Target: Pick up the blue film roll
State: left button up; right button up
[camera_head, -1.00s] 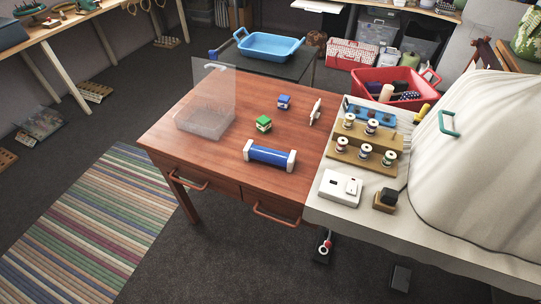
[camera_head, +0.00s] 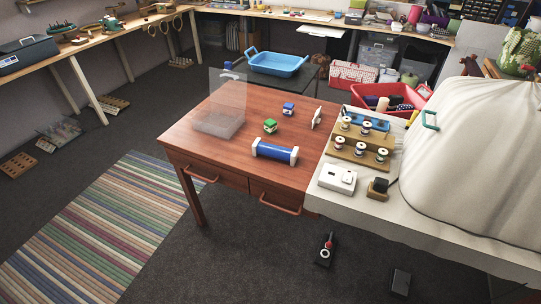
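A blue roll with white end caps (camera_head: 274,151) lies on its side near the front edge of the reddish wooden table (camera_head: 222,152). A small blue item with a pale part (camera_head: 288,108) sits farther back on the same table. I cannot tell from its size whether that one is also a film roll. A small green and white item (camera_head: 270,126) sits between the two. Neither of my grippers shows in the head view.
A clear open box (camera_head: 217,124) stands at the table's left. A white upright piece (camera_head: 316,118) is at the right. A cloth-covered surface with a thread-spool rack (camera_head: 348,150) adjoins on the right. Open floor and a striped rug (camera_head: 100,225) lie in front and left.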

aim_at(291, 156)
jog(key=u, duration=0.95)
jog(key=i, duration=0.65)
jog(key=z, duration=1.15)
